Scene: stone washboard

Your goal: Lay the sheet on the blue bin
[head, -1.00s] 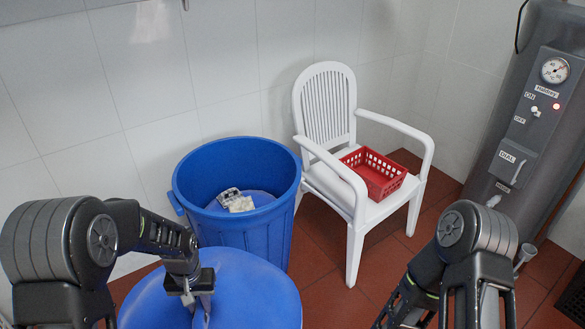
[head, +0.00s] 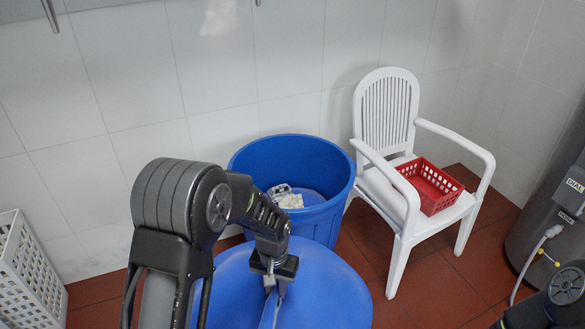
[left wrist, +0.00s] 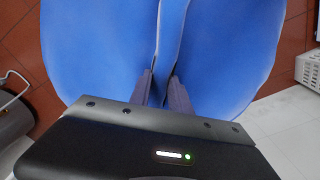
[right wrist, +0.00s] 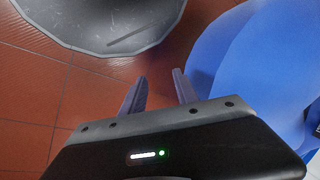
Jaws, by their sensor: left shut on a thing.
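The sheet is a round blue disc, like a lid (head: 330,290), at the bottom middle of the head view. A raised ridge runs across it. My left gripper (head: 275,284) is shut on this ridge; the left wrist view (left wrist: 158,88) shows both fingers pinching it. The blue bin (head: 325,222) stands behind the sheet, its top open. The sheet hides the bin's lower front in the head view. My right gripper (right wrist: 158,92) is open and empty in the right wrist view, with the sheet (right wrist: 235,60) at its right; the head view does not show its fingertips.
A pale item (head: 288,197) lies inside the bin. A white armchair (head: 395,200) with a red basket (head: 432,188) stands right of the bin. A white slatted crate (head: 28,275) is at far left, and a grey tank (head: 560,215) at far right. A tiled wall is close behind.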

